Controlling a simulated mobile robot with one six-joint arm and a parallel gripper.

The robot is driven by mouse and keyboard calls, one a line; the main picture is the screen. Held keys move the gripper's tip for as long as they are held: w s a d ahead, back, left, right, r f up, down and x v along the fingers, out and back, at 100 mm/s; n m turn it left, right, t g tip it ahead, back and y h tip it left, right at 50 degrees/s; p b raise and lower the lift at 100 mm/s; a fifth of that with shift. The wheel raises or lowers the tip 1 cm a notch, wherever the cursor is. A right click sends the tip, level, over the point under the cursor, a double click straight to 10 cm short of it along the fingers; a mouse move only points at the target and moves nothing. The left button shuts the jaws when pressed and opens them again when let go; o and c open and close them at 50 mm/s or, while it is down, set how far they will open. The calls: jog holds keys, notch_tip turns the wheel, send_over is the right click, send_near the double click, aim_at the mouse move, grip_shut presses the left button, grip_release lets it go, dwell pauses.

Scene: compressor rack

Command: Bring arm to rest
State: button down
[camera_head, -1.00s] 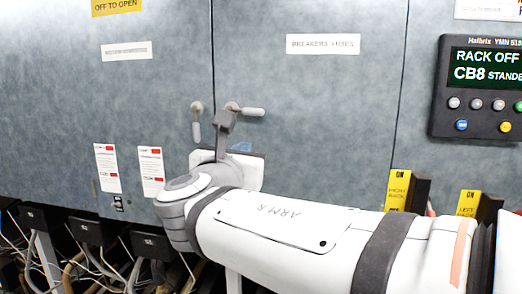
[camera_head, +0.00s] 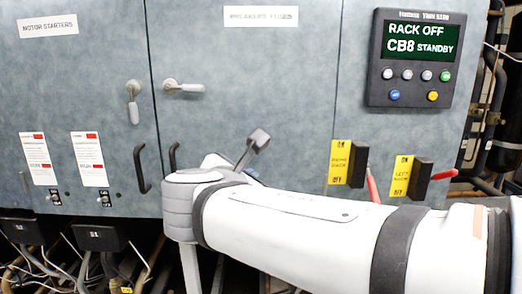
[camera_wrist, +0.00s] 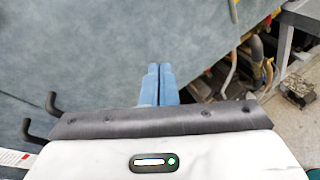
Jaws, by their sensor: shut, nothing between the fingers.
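My arm reaches from the lower right across the front of the grey-blue cabinet (camera_head: 240,70) in the head view. In the wrist view my gripper (camera_wrist: 159,68) shows as two blue fingers side by side, shut and empty. They lie in front of the grey-blue panel surface. I cannot tell how far they are from it.
The control panel (camera_head: 415,60) reads "RACK OFF, CB8 STANDBY". Two door handles (camera_head: 133,102) (camera_head: 184,87) and a dark pull handle (camera_head: 141,169) stick out. Black switches (camera_head: 357,164) (camera_head: 418,178) with red levers sit at right. Cables and pipes fill the space below. Floor shows at the wrist view's right.

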jog(key=s+d+f+m+g+h, duration=0.1)
jog(key=s+d+f+m+g, duration=0.25)
jog(key=d+f+m, duration=0.4)
jog(key=s+d+f+m+g, duration=0.2)
jog(key=d+f+m+g, duration=0.4)
jog(key=d, duration=0.3)
jog(key=s+d+f+m+g+y, duration=0.2)
jog(key=s+f+m, duration=0.7)
jog(key=m, duration=0.5)
jog(key=shift+s+d+f+m+y, duration=0.15)
jog(key=shift+d+f+m+y, duration=0.2)
jog(key=shift+d+f+y, duration=0.45)
jog(key=c, duration=2.1)
grip_release()
jog(key=shift+r, duration=0.2)
